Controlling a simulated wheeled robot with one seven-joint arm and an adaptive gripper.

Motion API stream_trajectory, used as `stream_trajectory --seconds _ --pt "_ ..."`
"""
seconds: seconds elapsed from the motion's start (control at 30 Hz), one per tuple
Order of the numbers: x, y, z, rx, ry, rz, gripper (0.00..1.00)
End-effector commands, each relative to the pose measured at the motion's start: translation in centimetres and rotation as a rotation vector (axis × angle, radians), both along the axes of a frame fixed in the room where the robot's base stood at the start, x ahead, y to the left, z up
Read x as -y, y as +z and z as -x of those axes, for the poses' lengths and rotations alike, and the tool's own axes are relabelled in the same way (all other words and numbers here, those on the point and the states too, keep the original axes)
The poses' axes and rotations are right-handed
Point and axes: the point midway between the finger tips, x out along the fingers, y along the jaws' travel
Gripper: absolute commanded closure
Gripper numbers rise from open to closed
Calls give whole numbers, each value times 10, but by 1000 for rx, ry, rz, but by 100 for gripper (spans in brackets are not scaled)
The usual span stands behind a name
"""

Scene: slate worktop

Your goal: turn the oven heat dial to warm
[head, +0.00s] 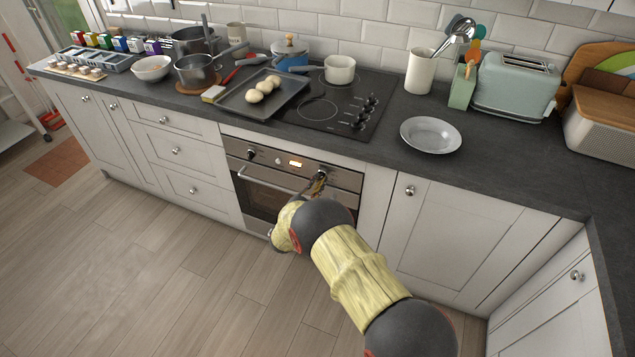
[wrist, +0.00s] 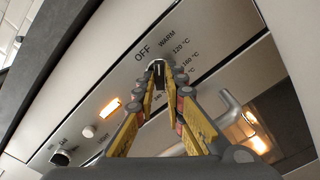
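The oven (head: 262,189) is built in under the worktop, with a steel control panel. The heat dial (wrist: 158,68) is a dark knob at the right of that panel. OFF, WARM, 120 °C and 160 °C are printed around it. My gripper (head: 319,181) is at the dial. In the wrist view, its two yellow-sided fingers (wrist: 166,84) reach up on either side of the dial. I cannot tell whether the fingertips press on it. The fingers partly hide the dial, and its pointer cannot be read.
A second knob (head: 251,154) and a lit display (head: 295,163) are on the panel's left and middle. The oven door handle (head: 262,180) runs below the panel, close to my fingers. The hob (head: 330,107) and a grey plate (head: 431,135) are on the worktop above.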

Motion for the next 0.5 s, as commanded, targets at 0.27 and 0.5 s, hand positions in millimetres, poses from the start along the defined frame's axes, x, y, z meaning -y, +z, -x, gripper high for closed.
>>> stream_trajectory --seconds 0.27,0.5 --pt "0 0 0 0 0 0 72" --pt "0 0 0 0 0 0 72"
